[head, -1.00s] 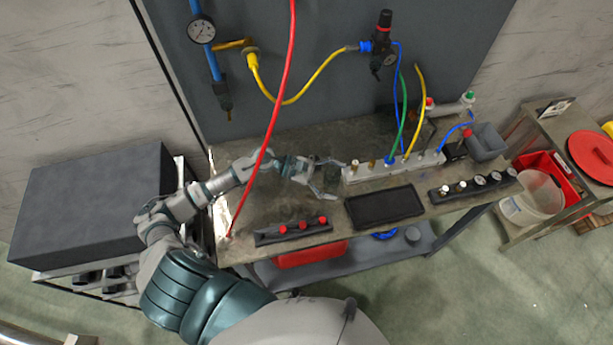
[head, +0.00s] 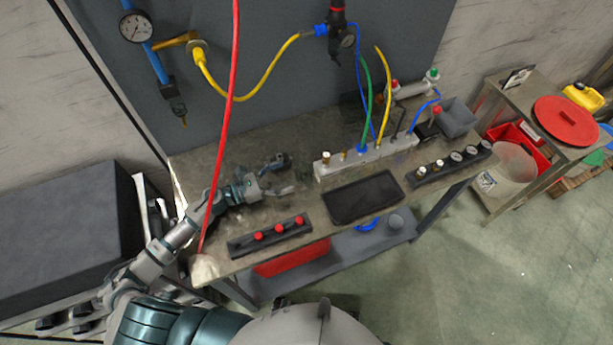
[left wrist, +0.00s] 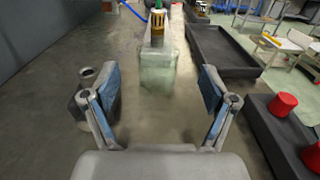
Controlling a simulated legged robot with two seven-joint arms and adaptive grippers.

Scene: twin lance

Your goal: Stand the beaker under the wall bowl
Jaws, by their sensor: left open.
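A clear, pale green see-through vessel, which looks like the beaker (left wrist: 158,75), stands upright on the bench in the left wrist view. It is ahead of and between my left fingers, apart from them. In the head view I cannot make it out clearly. My left gripper (head: 283,177) is open and empty, low over the bench (head: 210,160); it also shows in the left wrist view (left wrist: 160,108). My right gripper is not in view.
A white manifold (head: 365,157) with hoses stands right of the gripper, beside a black tray (head: 362,197). A strip with red knobs (head: 270,236) lies at the front edge. A red hose (head: 223,120) hangs across my left arm. The bench's back left is clear.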

